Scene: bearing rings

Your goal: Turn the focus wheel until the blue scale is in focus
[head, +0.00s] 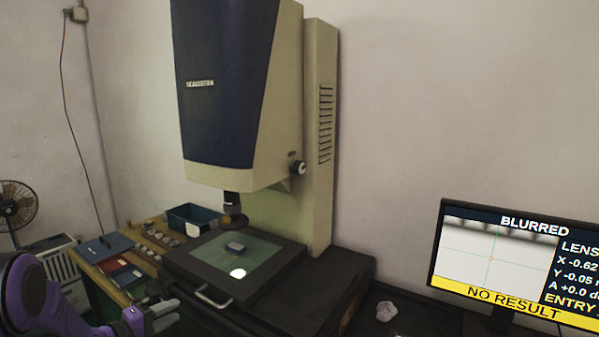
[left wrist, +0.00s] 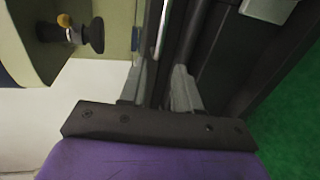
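The measuring machine's focus wheel, a small dark knob with a light face (head: 299,168), sits on the lower right side of the tall head. A small blue-grey block (head: 235,247), which may be the blue scale, lies on the glass stage (head: 262,256) below the lens (head: 233,208). The monitor (head: 500,262) reads BLURRED and NO RESULT. My left gripper (head: 164,312) is low at the left, in front of the stage and well below the wheel. Its fingers stand apart with nothing between them in the left wrist view (left wrist: 158,95). My right gripper is not in view.
A bench left of the machine holds a blue bin (head: 190,217), small round parts and coloured folders (head: 105,247). A metal handle (head: 213,298) sticks out at the stage front. The air right of the head is clear.

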